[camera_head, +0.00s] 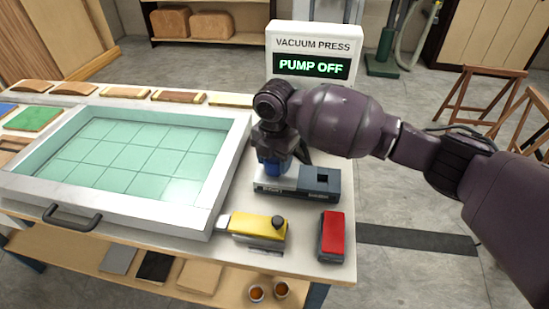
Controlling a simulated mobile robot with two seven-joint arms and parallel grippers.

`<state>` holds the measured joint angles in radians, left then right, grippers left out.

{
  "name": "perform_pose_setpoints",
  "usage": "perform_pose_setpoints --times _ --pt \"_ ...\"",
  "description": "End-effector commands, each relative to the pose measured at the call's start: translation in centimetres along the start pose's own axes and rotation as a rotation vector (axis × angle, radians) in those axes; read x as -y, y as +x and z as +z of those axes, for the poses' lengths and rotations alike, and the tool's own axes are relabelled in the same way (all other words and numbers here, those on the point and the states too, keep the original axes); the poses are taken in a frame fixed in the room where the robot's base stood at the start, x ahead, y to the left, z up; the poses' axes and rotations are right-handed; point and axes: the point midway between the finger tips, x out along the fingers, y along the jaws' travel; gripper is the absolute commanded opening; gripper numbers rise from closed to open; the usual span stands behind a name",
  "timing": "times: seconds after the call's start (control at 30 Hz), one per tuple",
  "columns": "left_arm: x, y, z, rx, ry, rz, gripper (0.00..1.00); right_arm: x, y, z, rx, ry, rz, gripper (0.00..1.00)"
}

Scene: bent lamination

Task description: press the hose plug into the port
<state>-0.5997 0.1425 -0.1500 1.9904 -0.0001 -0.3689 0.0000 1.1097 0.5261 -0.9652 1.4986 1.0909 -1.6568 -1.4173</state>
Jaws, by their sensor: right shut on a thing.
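My right gripper (272,148) comes in from the right and points down over the table's right side. It is shut on a blue piece, apparently the hose plug (272,167); the fingers and wrist hide much of it. The plug is at the left part of a low dark grey-blue block (298,189) with a pale label strip. The block's right part has a square dark opening, which looks like the port (322,178). The plug is left of this opening. I cannot tell whether the plug touches the block. My left gripper is not in view.
The vacuum press frame (226,180) with its green grid bed fills the table's left. A yellow clamp-like part (250,226) and a red-topped block (333,235) lie in front. The sign (313,45) behind reads "VACUUM PRESS, PUMP OFF". Wood pieces (178,96) line the back edge.

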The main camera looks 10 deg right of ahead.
Motion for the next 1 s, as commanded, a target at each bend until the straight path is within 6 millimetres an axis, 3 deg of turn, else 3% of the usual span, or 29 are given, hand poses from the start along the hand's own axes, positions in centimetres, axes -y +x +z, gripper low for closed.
perform_pose_setpoints --times 0.93,0.97,1.0 --pt "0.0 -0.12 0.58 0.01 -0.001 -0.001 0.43 -0.01 0.67 0.0 0.0 0.0 0.0 0.27" --pt "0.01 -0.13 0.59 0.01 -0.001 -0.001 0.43 -0.01 0.67 0.0 0.0 0.0 0.0 0.54" --pt "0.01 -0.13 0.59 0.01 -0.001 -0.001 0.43 -0.01 0.66 0.0 0.0 0.0 0.0 0.6"
